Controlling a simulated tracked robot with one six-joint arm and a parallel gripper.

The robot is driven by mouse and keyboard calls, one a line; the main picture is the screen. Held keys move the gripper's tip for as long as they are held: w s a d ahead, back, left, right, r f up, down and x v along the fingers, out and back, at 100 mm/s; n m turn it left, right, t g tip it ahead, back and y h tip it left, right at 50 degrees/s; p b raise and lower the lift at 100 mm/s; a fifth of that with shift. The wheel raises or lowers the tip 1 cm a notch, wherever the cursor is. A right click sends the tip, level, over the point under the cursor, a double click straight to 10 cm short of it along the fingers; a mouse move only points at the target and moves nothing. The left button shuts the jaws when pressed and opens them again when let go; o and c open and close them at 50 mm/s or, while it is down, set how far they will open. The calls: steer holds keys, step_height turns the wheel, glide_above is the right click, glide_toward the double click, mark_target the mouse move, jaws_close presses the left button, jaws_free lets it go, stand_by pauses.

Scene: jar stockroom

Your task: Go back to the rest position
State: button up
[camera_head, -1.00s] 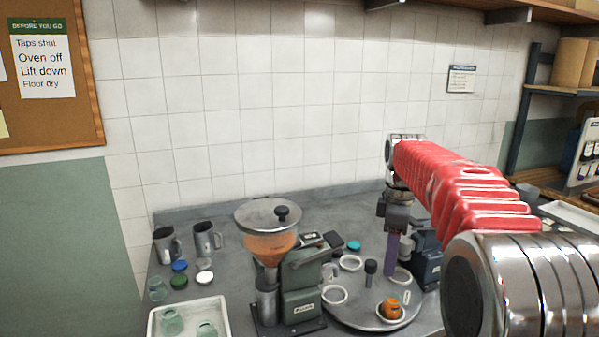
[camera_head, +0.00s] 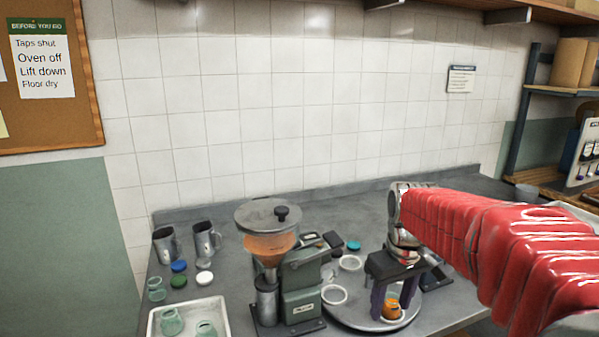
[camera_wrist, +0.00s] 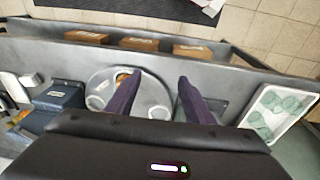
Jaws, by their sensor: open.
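My gripper (camera_head: 393,309) is open, with its two purple fingers spread and pointing down over the right side of the grey round turntable (camera_head: 345,318). In the head view an orange jar (camera_head: 391,306) shows between the fingers, on a pale ring on the turntable. In the wrist view my gripper (camera_wrist: 158,82) has nothing between its fingers. The orange item (camera_wrist: 121,77) there is partly hidden by the left finger. The fingers' height above the turntable is hard to tell.
A grinder with an orange hopper (camera_head: 268,243) stands left of the turntable. Two metal mugs (camera_head: 205,243), small lids and a white tray (camera_head: 190,300) with green jars are farther left. A dark blue device (camera_wrist: 58,96) is left in the wrist view. Wooden shelves hang above.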

steer(key=s+a+m+t, duration=0.1)
steer(key=s+m+t, duration=0.1)
steer(key=s, duration=0.8)
steer(key=s+a+m+t, duration=0.1)
steer(key=s+a+t, duration=0.1)
steer(key=s, duration=0.8)
steer(key=shift+a+r+m, duration=0.3)
steer(key=shift+r+m, duration=0.1)
